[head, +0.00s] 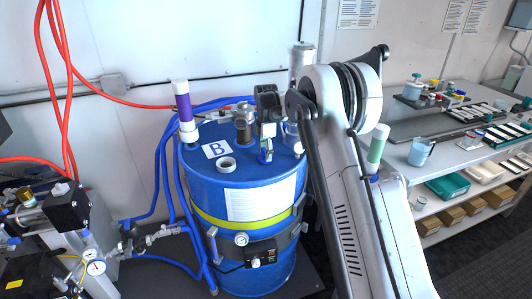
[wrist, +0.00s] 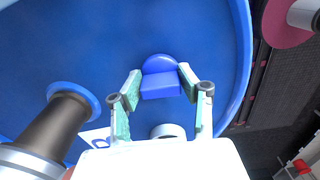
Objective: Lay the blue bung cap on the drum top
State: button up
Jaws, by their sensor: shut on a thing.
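The blue bung cap (wrist: 160,78) sits between the fingertips of my gripper (wrist: 160,86) in the wrist view. It has a round part and a flat-faced block part. My gripper is shut on it, over the blue drum top (wrist: 190,25). In the head view my gripper (head: 266,143) points down at the right part of the drum top (head: 205,182), with the cap (head: 265,156) low between its fingers. I cannot tell whether the cap touches the drum top.
A white ring (head: 227,164) lies on the drum top near a "B" label (head: 216,149). A dark fitting (head: 243,130) and a purple-and-white cylinder (head: 184,108) stand toward the back and left. In the wrist view, the dark fitting (wrist: 55,128) rises close at left.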

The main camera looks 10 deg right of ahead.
jog(key=o, duration=1.1)
jog(key=shift+f, duration=0.1)
notch_tip(320, 180, up, 12)
jog(key=r, duration=0.1)
jog(key=s+r+m+t, duration=0.2)
jog(key=s+r+m, duration=0.2)
jog(key=s+r, duration=0.55)
jog(key=s+r+m+t, duration=0.1)
jog(key=s+r+m, duration=0.15)
jog(key=s, duration=0.45)
jog(key=s+r+m+t, duration=0.1)
jog(key=s+m, duration=0.2)
jog(key=s, duration=0.5)
jog(key=s+f+m+t, duration=0.1)
jog(key=s+f+m, duration=0.2)
jog(key=s, duration=0.5)
jog(key=s+f+m+t, duration=0.1)
jog(key=s+f+m, duration=0.2)
jog(key=s, duration=0.5)
jog(key=s+f+m+t, duration=0.1)
jog(key=s+f+m, duration=0.2)
jog(key=s, duration=0.5)
jog(key=shift+s+a+m+b, duration=0.25)
jog(key=shift+s+m+b, duration=0.1)
